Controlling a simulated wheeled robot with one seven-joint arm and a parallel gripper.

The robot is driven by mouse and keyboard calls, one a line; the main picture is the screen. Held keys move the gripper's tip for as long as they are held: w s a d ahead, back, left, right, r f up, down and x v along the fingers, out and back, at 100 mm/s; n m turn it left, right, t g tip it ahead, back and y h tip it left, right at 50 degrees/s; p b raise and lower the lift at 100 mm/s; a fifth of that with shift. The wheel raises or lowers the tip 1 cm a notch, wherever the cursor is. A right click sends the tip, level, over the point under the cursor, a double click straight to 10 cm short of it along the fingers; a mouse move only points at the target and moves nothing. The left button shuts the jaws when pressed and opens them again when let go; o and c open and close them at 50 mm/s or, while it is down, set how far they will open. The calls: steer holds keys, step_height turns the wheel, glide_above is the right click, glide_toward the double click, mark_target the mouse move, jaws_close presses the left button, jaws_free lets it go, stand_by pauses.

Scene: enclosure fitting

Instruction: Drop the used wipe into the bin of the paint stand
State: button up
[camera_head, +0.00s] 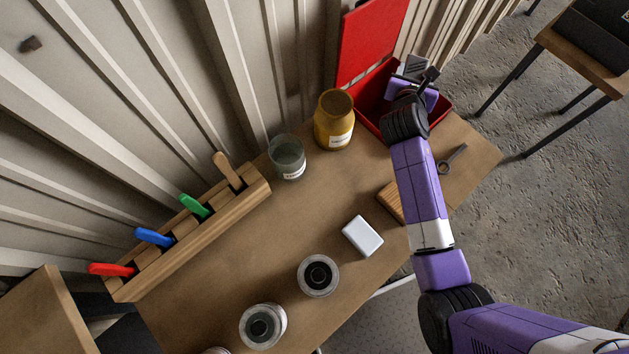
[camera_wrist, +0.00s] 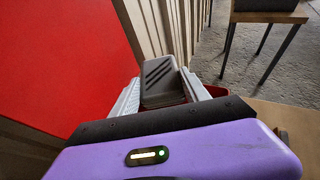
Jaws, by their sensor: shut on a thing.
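The used wipe (camera_wrist: 160,75) is a grey folded pad with dark slanted streaks, between the two pale fingers of my gripper (camera_wrist: 163,92) in the wrist view. My gripper (camera_head: 414,76) is shut on it. In the head view the wipe (camera_head: 411,67) is partly hidden by my gripper. The red bin (camera_head: 368,104) stands at the far right end of the wooden table. Its red lid (camera_head: 371,40) stands open against the wall. My gripper appears over the bin's opening, and my wrist hides part of the bin. The bin's floor is hidden.
A yellow jar (camera_head: 333,120) stands just left of the bin, with a glass jar (camera_head: 287,157) beside it. A wooden rack (camera_head: 190,236) holds coloured handles. A white block (camera_head: 362,236) and a dark-centred can (camera_head: 318,275) stand nearer. A metal tool (camera_head: 452,160) lies right of my arm.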

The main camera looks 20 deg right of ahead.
steer(key=shift+f, duration=0.25)
steer(key=o, duration=1.4)
steer(key=v, duration=0.8)
steer(key=shift+w, duration=0.1)
